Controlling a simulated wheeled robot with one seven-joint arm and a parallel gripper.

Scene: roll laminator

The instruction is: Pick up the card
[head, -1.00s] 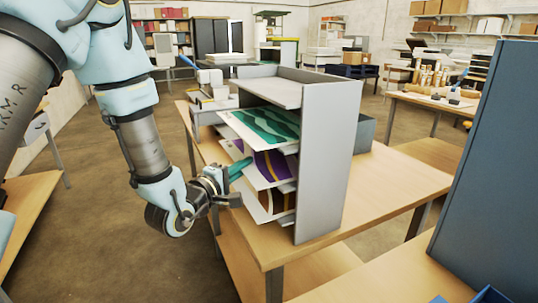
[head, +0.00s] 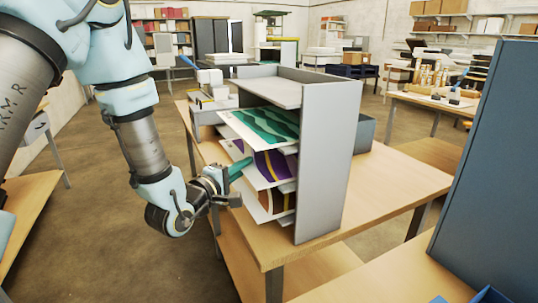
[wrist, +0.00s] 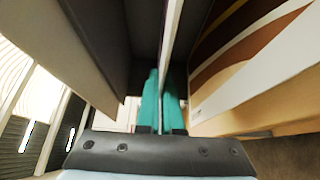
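The tall grey sorter (head: 322,160) stands on a wooden table with its open side facing left. Printed cards stick out of its slots: a green wavy card (head: 262,127) on top, a purple card with a yellow stripe (head: 272,165) in the middle, and a brown, white and orange card (head: 275,203) below, also in the wrist view (wrist: 235,50). My gripper (head: 242,166) is at the front edge of the middle slot. In the wrist view its teal fingers (wrist: 161,98) are close together on both sides of a thin sheet seen edge-on, apparently the purple card.
The green card lies just above my gripper and the brown card just below it, with little room between. A blue-grey panel (head: 490,170) stands at the right. Bare tabletop (head: 400,195) lies right of the sorter.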

